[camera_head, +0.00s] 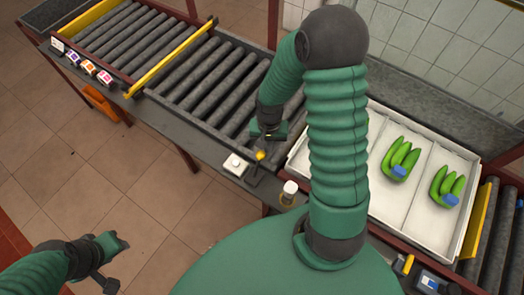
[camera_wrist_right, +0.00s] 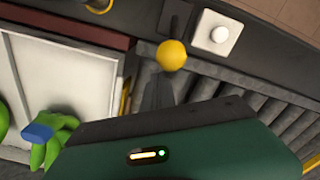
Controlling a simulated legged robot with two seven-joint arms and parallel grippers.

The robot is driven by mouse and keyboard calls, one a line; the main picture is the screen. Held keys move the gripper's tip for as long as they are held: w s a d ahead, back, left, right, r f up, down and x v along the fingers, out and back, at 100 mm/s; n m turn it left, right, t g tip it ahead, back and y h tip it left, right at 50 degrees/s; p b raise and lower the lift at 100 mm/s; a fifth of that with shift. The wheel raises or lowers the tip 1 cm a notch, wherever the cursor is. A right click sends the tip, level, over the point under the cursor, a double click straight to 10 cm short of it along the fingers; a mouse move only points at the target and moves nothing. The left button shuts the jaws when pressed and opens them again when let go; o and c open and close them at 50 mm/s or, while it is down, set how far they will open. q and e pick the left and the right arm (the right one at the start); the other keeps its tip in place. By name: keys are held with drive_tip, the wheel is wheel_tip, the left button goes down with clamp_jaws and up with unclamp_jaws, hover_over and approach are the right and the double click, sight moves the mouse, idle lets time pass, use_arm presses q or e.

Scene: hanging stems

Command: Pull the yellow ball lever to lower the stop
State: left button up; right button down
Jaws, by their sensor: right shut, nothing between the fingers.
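The yellow ball lever (camera_head: 260,155) stands at the front edge of the roller conveyor, beside a white push button (camera_head: 236,165). In the right wrist view the yellow ball (camera_wrist_right: 172,55) sits on its lever above the green gripper housing, with the button (camera_wrist_right: 219,34) to its right. My right gripper (camera_head: 269,137) is shut and empty, just behind the ball; I cannot tell whether it touches it. Yellow bars cross the conveyor at the left (camera_head: 172,60) and beside the tray at the right (camera_head: 478,220); which one is the stop is unclear. My left gripper (camera_head: 106,282) hangs at lower left, away from the conveyor.
A white-capped round post (camera_head: 289,190) stands right of the lever. Small coloured boxes (camera_head: 80,62) line the left edge.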

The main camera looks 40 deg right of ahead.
drive_tip(key=shift+a+f, duration=0.1)
drive_tip(key=shift+f, duration=0.05)
drive_tip(key=b, duration=0.1)
hover_over(253, 175)
drive_tip(key=shift+w+d, duration=0.15)
drive_tip(key=shift+d, duration=0.5)
wheel_tip(253, 175, up, 10)
drive_tip(key=p, duration=1)
idle(0.4)
